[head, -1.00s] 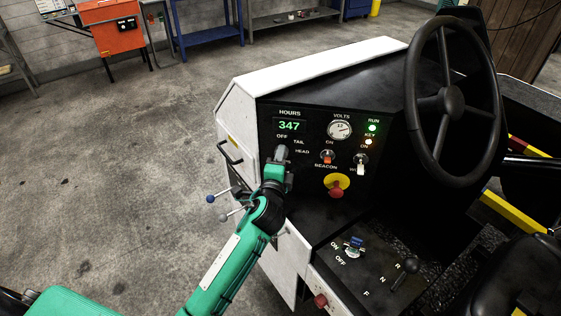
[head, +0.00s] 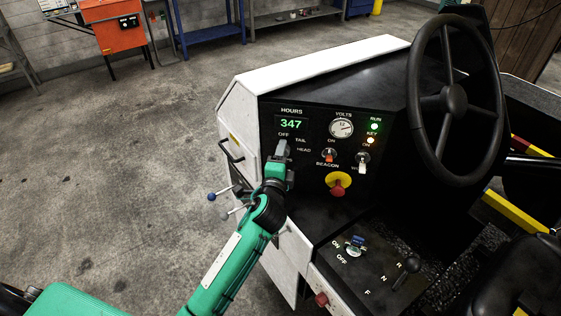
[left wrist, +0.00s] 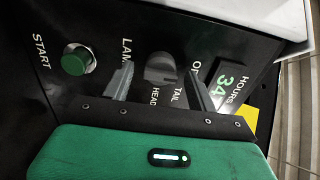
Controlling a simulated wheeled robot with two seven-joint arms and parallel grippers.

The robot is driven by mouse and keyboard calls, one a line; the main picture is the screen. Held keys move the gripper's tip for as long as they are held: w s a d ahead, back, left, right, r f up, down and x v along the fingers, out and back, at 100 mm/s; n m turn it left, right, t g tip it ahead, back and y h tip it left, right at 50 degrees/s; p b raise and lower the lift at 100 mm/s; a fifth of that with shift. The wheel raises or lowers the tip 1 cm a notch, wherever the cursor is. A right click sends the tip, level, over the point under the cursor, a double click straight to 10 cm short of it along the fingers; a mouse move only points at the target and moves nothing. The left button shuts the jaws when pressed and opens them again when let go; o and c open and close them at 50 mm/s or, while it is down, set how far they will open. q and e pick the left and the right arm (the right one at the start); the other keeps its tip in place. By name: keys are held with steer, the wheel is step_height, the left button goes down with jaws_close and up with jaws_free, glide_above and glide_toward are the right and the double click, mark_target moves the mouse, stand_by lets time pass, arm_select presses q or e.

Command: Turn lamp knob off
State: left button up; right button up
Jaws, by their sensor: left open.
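The lamp knob (left wrist: 160,68) is a grey round knob on the black dashboard panel. In the left wrist view it lies between the two fingers of my left gripper (left wrist: 158,84), with a gap on each side. The labels OFF, TAIL and HEAD stand around it. I cannot tell for sure which label it points at. In the head view my left gripper (head: 282,151) is open at the panel, below the OFF label, and hides the knob. My right gripper is not in view.
A green START button (left wrist: 76,60) is near the knob. Right of my gripper are the beacon switch (head: 328,154), a red stop button on yellow (head: 338,187) and the steering wheel (head: 452,98). Levers with blue and grey balls (head: 212,197) stick out to the left.

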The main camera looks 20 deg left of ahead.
arm_select(q)
steer(key=s+d+b, duration=0.1)
steer(key=s+b, duration=0.2)
steer(key=s, duration=1)
steer(key=shift+s+d+b, duration=0.3)
steer(key=shift+s+d, duration=0.05)
steer(key=shift+s, duration=0.05)
